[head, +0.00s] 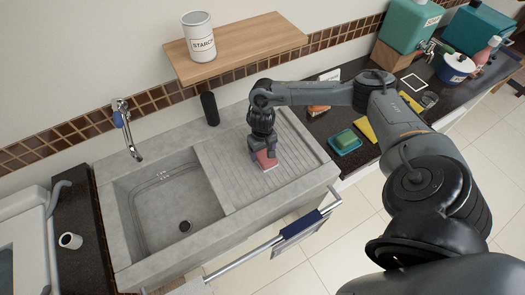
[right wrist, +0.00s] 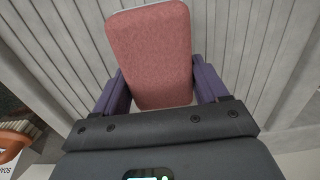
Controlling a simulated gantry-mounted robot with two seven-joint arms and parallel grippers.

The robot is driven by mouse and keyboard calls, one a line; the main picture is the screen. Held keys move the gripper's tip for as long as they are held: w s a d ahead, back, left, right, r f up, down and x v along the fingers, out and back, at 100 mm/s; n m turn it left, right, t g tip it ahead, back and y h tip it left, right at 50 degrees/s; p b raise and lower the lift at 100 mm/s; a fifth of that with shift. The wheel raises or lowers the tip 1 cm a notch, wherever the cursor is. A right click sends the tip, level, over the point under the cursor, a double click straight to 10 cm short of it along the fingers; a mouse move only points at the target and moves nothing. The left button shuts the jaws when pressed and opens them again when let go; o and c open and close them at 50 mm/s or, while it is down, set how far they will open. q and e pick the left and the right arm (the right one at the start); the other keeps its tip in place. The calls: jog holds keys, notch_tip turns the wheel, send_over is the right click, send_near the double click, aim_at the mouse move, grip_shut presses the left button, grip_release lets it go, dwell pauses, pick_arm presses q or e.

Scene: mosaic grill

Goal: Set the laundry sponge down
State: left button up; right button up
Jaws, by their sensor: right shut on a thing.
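The laundry sponge (head: 266,160) is a small pink-red block with a pale underside. It is at the ribbed drainboard (head: 296,137) to the right of the sink basin. My right gripper (head: 264,153) points down and is shut on the sponge. In the right wrist view, the sponge (right wrist: 151,52) sits between the two purple fingers (right wrist: 160,88), with the grooved board behind it. I cannot tell whether the sponge touches the board or is just above it. My left gripper is not in view.
The sink basin (head: 170,208) lies left of the drainboard. A wooden shelf (head: 240,48) with a starch can (head: 199,36) hangs above. A green sponge in a teal dish (head: 345,142) and a yellow cloth (head: 366,129) lie on the dark counter at right. Most of the drainboard is clear.

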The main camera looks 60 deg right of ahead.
jog(key=o, duration=0.9)
jog(key=shift+f, duration=0.1)
